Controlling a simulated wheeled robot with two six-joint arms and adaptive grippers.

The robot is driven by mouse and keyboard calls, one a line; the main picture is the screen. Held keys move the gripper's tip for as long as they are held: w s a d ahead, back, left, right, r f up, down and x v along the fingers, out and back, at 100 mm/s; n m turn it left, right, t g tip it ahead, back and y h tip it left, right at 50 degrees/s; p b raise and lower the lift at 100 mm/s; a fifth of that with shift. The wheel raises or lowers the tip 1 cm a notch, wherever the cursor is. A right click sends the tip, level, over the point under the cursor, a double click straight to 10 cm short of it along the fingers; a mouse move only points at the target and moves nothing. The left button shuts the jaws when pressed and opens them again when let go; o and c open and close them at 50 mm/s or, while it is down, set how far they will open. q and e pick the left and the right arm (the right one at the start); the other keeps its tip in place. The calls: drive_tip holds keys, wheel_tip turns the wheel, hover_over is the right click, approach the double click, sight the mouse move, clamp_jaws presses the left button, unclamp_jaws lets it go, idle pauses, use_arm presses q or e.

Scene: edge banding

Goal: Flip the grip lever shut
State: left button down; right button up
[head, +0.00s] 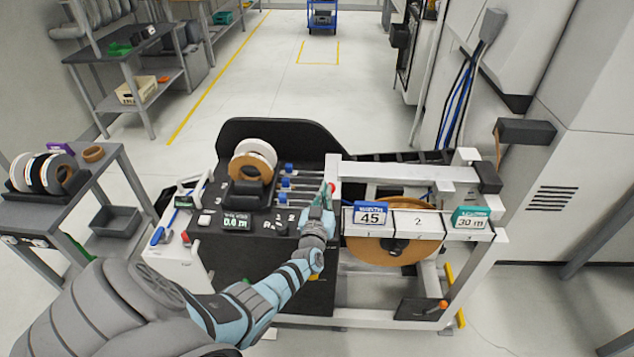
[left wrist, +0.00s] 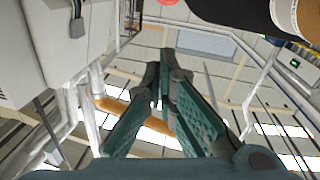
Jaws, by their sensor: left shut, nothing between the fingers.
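My left gripper (head: 326,192) is shut and empty. It is beside the left white post of the machine frame, just right of the blue-tipped levers (head: 288,183). In the left wrist view its teal fingers (left wrist: 163,68) meet at the tips with nothing between them. A red round part (head: 332,187) shows right by the fingertips, and a red shape (left wrist: 168,2) is cut off at the top of the wrist view. I cannot tell which part is the grip lever. An orange-tipped handle (head: 443,304) sits on a dark plate low at the right. My right gripper is not in view.
A brown roll (head: 395,250) hangs in the white frame behind a blue "45" sign (head: 370,215) and a teal "30 m" sign (head: 472,218). White and brown rolls (head: 252,160) stand on the black top. A side cart (head: 110,185) stands left.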

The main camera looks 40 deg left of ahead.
use_arm(q)
drive_tip(key=v, duration=0.7)
drive_tip(key=shift+r+b, duration=0.2)
drive_tip(key=shift+b, duration=0.15)
drive_tip(key=shift+s+a, duration=0.1)
drive_tip(key=shift+a, duration=0.05)
drive_tip(key=s+d+f+m+g+h, duration=0.1)
drive_tip(key=d+f+m+h, duration=0.15)
drive_tip(key=f, duration=0.35)
drive_tip(key=d+f+m+g+h, duration=0.1)
drive_tip(key=d+f+h, duration=0.2)
drive_tip(key=d+f, duration=0.15)
drive_tip(key=s+d+f+m+g+h+b, duration=0.1)
drive_tip(key=s+f+g, duration=0.1)
drive_tip(key=s+f, duration=0.45)
drive_tip(key=s+d+f+m+g+h+b, duration=0.1)
drive_tip(key=s+f+g, duration=0.25)
drive_tip(key=f, duration=0.55)
drive_tip(key=s+d+f+m+g+b, duration=0.1)
drive_tip(key=s+f, duration=0.7)
drive_tip(key=s, duration=0.8)
drive_tip(key=s+d+f+m+g+b, duration=0.1)
drive_tip(key=s+f+g, duration=0.5)
drive_tip(key=s, duration=1)
wheel_tip(320, 180, down, 2)
drive_tip(key=shift+s+d+f+b, duration=0.3)
drive_tip(key=shift+d+b, duration=0.45)
drive_tip(key=shift+b, duration=0.2)
